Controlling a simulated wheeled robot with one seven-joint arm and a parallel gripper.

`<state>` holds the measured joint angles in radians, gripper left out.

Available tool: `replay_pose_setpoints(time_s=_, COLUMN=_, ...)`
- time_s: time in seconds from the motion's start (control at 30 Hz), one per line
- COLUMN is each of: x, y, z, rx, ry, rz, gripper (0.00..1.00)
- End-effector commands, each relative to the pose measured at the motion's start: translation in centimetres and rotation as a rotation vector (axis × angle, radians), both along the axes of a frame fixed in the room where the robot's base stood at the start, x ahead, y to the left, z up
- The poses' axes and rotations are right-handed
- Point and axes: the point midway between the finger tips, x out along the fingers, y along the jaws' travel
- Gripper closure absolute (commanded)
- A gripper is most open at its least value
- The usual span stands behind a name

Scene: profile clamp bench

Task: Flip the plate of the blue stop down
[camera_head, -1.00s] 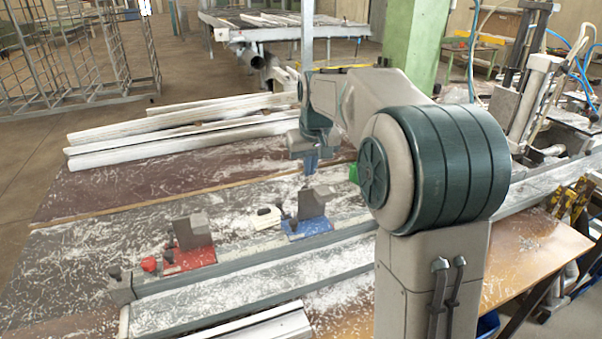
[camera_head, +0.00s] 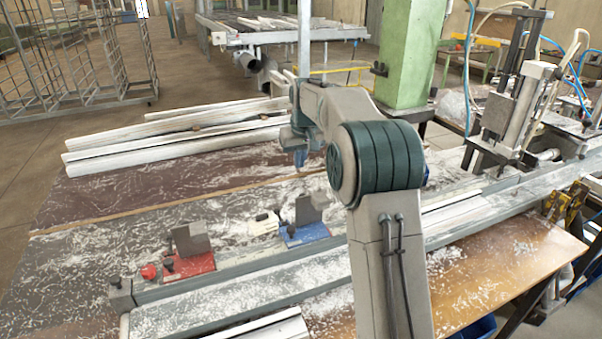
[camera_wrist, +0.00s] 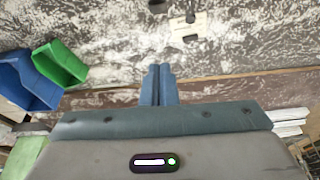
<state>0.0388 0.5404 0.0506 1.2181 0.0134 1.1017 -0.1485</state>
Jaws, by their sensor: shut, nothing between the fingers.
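The blue stop (camera_head: 305,235) sits on the long grey rail of the bench. Its grey plate (camera_head: 308,210) stands up from the blue base, tilted slightly. My gripper (camera_head: 300,165) is beyond and above the blue stop in the head view, fingers pointing down, apart from the plate. In the wrist view my gripper (camera_wrist: 158,72) shows its two blue fingers shut together with nothing between them. I cannot make out the blue stop in the wrist view.
A red stop (camera_head: 188,264) with its own raised grey plate stands left on the rail. A cream piece (camera_head: 264,223) lies beside the blue stop. White profiles (camera_head: 180,135) lie at the back. Blue (camera_wrist: 25,80) and green (camera_wrist: 60,62) bins show in the wrist view.

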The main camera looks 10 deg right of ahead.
Motion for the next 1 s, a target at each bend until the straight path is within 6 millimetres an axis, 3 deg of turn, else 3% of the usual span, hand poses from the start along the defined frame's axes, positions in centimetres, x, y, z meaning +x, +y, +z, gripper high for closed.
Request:
replay_pose_setpoints(time_s=0.43, x=2.5, y=0.4, z=-8.8, rx=-0.001, ry=0.004, rz=0.000, gripper=1.00)
replay_pose_setpoints(time_s=0.7, x=-0.3, y=-0.1, z=-8.3, rx=0.000, ry=0.000, rz=0.000, gripper=1.00)
replay_pose_setpoints(time_s=1.0, x=-1.5, y=-0.2, z=-8.4, rx=0.000, ry=0.000, rz=0.001, gripper=1.00)
